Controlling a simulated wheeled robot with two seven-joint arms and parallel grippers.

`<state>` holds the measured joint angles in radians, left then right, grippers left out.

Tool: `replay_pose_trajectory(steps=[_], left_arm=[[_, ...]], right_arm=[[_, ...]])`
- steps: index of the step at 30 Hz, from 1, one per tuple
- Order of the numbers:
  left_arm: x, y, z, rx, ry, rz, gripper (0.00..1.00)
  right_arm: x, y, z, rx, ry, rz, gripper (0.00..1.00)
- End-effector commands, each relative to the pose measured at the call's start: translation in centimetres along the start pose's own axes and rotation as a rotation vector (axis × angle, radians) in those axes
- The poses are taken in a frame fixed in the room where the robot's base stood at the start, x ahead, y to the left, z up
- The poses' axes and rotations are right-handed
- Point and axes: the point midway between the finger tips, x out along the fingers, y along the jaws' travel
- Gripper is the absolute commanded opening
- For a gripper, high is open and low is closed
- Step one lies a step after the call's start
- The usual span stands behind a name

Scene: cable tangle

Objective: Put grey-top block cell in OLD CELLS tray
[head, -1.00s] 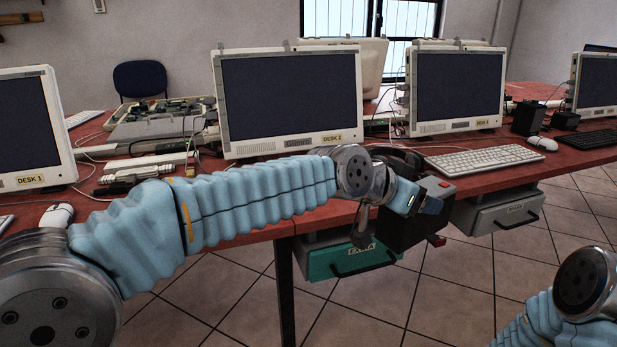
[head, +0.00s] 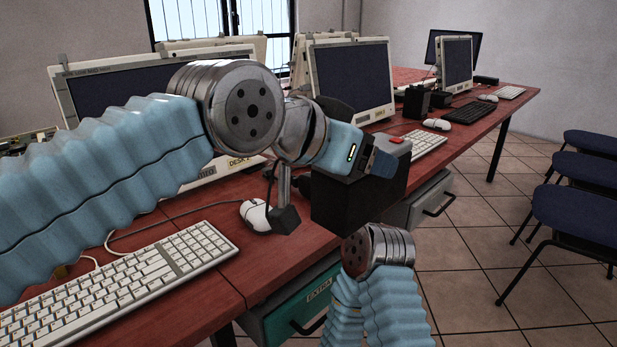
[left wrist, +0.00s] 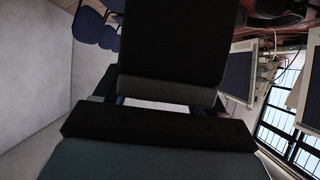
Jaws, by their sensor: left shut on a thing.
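A black block (head: 345,205) with a grey top and a red part (head: 397,139) on it is at my left gripper (head: 378,163). My left gripper is shut on this block and holds it at the red desk's front edge, partly in front of the grey drawer. In the left wrist view the dark block (left wrist: 172,40) with a grey band fills the space beyond the jaws. The fingertips are mostly hidden. My right arm shows low in the head view, but its gripper is out of view. No tray marked OLD CELLS is visible.
The red desk (head: 215,300) carries monitors, keyboards (head: 125,280) and a mouse (head: 256,214) close to my left arm. A green drawer marked EXTRA (head: 308,303) and a grey drawer (head: 432,200) hang below. Blue chairs (head: 575,215) stand right; the tiled floor between is clear.

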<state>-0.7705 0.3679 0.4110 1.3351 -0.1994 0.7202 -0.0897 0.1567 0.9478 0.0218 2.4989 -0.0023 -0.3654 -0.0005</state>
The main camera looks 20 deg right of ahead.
Motion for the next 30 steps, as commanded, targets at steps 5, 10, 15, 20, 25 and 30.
replay_pose_trajectory(steps=[5,10,15,20,25,30], left_arm=[[0.1,-3.1,1.1,-0.004,0.006,-0.007,0.0],[0.6,-7.0,2.9,-0.005,0.007,-0.007,0.0],[1.4,-10.2,5.4,-0.003,0.005,-0.005,0.0],[2.3,-12.0,7.3,-0.002,0.007,-0.005,0.0],[2.6,-12.8,8.2,0.0,0.007,-0.004,0.0],[3.0,-13.5,9.0,0.0,0.007,-0.005,0.0]], right_arm=[[0.2,0.2,-0.1,0.002,0.002,0.002,0.0],[0.5,0.4,-0.1,0.003,0.003,0.003,0.0],[0.9,0.7,-0.2,0.005,0.006,0.005,0.0],[1.2,1.0,-0.3,0.007,0.008,0.007,0.0],[1.3,1.1,-0.3,0.008,0.009,0.008,0.0],[1.4,1.1,-0.3,0.009,0.01,0.009,0.0]])
